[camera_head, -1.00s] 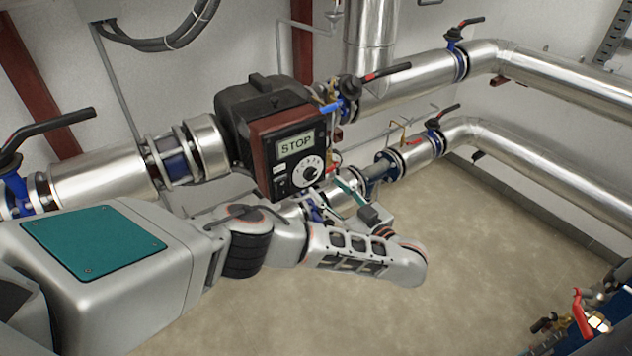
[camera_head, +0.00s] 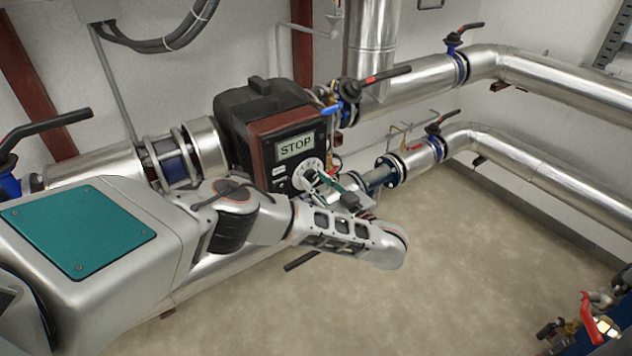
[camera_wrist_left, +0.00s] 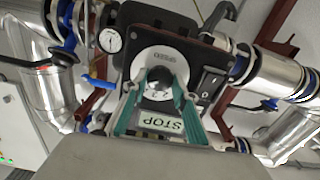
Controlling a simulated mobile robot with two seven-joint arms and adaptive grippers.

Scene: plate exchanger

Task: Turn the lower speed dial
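The speed dial (camera_head: 306,174) is a round white disc with a black knob, low on the dark red and black pump controller (camera_head: 262,120). The controller's display reads STOP. In the left wrist view the dial (camera_wrist_left: 160,58) appears upside down, with "SPEED" printed on its face. My left gripper (camera_wrist_left: 161,82) has its teal fingers apart, one on each side of the black knob; I cannot tell whether they touch it. In the head view the left gripper (camera_head: 326,182) is at the dial's lower right and partly covers it. My right gripper is not in view. I see no second dial.
Silver pipes (camera_head: 420,80) with blue valves and black levers run beside and behind the controller. A black rocker switch (camera_wrist_left: 208,84) and a round gauge (camera_wrist_left: 110,39) are near the dial in the wrist view. The floor (camera_head: 420,240) at right is open.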

